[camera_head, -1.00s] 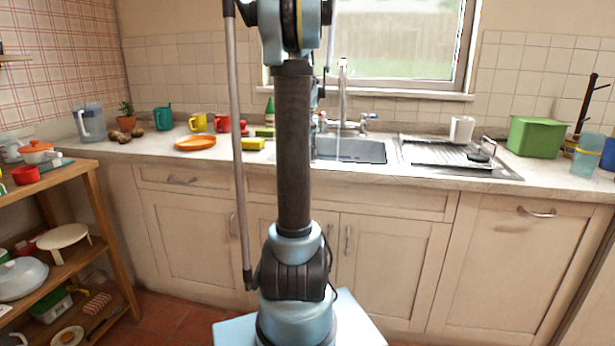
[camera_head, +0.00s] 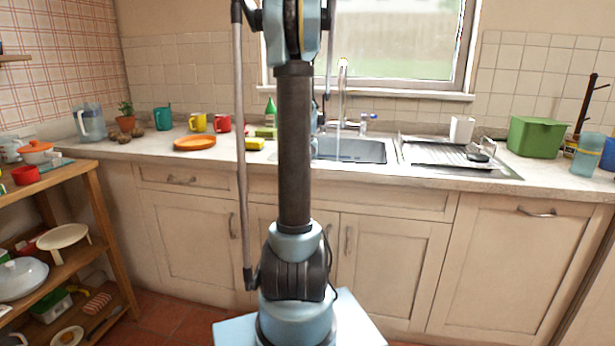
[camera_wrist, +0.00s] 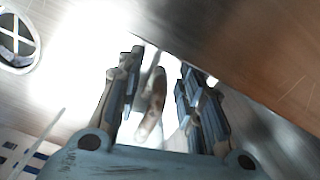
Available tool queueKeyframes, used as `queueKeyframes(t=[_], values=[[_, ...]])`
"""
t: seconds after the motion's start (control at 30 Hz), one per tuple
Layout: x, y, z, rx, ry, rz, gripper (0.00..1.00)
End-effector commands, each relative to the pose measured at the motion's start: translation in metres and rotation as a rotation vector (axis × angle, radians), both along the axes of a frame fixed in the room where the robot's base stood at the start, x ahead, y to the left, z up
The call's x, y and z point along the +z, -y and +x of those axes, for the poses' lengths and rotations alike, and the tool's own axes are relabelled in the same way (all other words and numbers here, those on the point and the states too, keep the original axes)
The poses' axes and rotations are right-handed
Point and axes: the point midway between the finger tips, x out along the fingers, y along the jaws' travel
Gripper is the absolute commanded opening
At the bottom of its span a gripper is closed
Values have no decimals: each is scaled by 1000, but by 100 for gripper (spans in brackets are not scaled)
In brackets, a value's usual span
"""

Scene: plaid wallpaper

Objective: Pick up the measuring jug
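A clear, pale blue jug with a white handle (camera_head: 90,122) stands upright on the counter at the far left in the head view; it looks like the measuring jug, though no markings can be read. A smaller teal jug (camera_head: 163,118) stands to its right, past a potted plant. My gripper (camera_wrist: 162,75) shows in the wrist view with its two fingers apart. A pale, curved thing (camera_wrist: 152,105) shows between the fingers; I cannot tell what it is or whether it touches them. My gripper is not visible in the head view.
An orange plate (camera_head: 195,143), a yellow mug (camera_head: 197,122) and a red mug (camera_head: 222,123) stand on the left counter. The sink (camera_head: 350,150) and tap (camera_head: 342,95) are mid-counter. A green bin (camera_head: 537,137) is at right. A wooden shelf (camera_head: 95,200) stands at left.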

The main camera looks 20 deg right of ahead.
Motion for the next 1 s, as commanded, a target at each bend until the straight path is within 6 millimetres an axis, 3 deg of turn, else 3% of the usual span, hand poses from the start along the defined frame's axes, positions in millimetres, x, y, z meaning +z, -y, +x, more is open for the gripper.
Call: queueKeyframes(t=[0.13, 0.27, 0.3, 1.0], values=[[0, 0, 0, 0, 0, 0, 32], [0, 0, 0, 0, 0, 0, 3], [0, 0, 0, 0, 0, 0, 0], [7, 0, 0, 0, 0, 0, 0]])
